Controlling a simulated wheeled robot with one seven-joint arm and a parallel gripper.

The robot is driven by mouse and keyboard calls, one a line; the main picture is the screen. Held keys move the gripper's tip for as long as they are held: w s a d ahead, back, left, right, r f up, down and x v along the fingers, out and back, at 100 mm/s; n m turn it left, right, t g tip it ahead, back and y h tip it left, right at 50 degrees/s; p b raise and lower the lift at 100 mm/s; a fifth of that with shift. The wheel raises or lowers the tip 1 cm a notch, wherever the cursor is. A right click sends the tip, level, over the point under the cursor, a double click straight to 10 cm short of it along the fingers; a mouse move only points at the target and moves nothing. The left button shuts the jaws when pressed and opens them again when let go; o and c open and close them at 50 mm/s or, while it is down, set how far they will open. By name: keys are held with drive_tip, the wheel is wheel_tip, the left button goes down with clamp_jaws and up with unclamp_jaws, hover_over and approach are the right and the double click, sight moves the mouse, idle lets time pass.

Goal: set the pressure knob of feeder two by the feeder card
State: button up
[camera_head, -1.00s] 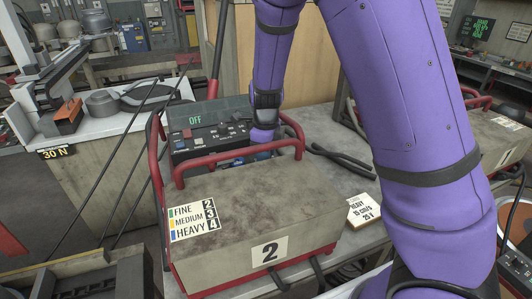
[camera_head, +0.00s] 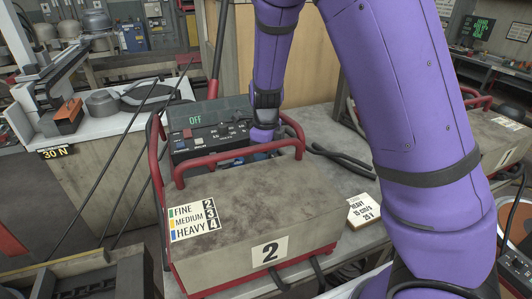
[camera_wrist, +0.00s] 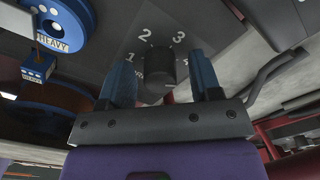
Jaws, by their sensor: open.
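Feeder two (camera_head: 255,215) is a grey box with red handles and a "2" label on its front. Its feeder card (camera_head: 194,220) reads FINE 2, MEDIUM 3, HEAVY 4. My gripper (camera_wrist: 160,85) is open, with one blue-padded finger on each side of the knob. I cannot tell if the fingers touch it. In the head view, my arm and the feeder hide the gripper and knob.
A control box (camera_head: 208,128) behind the feeder shows OFF. A small card (camera_head: 363,210) on the table reads HEAVY with smaller lines. A blue spool (camera_wrist: 55,20) tagged HEAVY is at the wrist view's upper left. Feeder one (camera_head: 497,140) stands at right; red handles and cables are close by.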

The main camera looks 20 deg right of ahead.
wheel_tip(320, 180, up, 11)
idle(0.5)
drive_tip(key=shift+f, duration=0.1)
